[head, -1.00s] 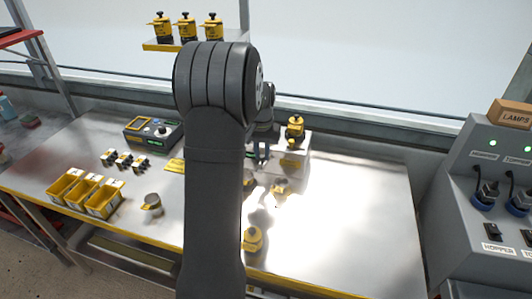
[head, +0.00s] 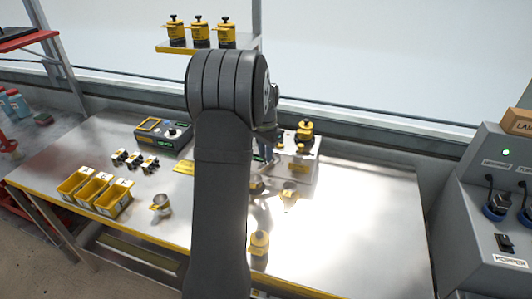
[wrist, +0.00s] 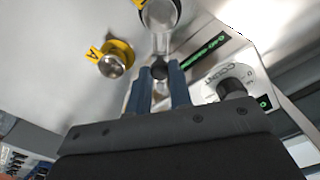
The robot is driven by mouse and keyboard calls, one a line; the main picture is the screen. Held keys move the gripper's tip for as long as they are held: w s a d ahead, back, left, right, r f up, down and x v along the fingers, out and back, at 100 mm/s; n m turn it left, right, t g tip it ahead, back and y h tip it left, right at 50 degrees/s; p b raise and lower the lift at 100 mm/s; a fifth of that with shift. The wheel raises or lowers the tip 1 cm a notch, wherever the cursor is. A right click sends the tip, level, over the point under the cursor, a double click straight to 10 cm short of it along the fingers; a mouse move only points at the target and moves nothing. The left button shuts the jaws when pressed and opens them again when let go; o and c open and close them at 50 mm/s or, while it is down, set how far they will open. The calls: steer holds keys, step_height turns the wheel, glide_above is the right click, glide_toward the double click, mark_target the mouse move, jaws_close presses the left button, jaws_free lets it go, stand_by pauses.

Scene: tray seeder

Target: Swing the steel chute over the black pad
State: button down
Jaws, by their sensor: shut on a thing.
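My gripper (wrist: 160,90) has its two blue fingers shut on a small dark knob (wrist: 159,70) in the wrist view. A narrow steel piece that looks like the chute (wrist: 161,44) runs from this knob toward a round steel cup (wrist: 160,14) at the top edge. In the head view my gripper (head: 264,152) is beside the white seeder box (head: 303,172), partly hidden by my arm. The chute cannot be made out there. I cannot pick out the black pad for certain in either view.
The seeder's dial panel (wrist: 221,82) is close to the right of my fingers. A yellow-collared piece marked A (wrist: 116,58) is to the left. The bench's right side is clear.

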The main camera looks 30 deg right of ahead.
steer(key=shift+d, duration=0.1)
steer(key=c, duration=1.3)
jaws_free()
step_height(320, 180, up, 18)
steer(key=shift+f, duration=0.25)
step_height(320, 180, down, 18)
steer(key=shift+r, duration=0.25)
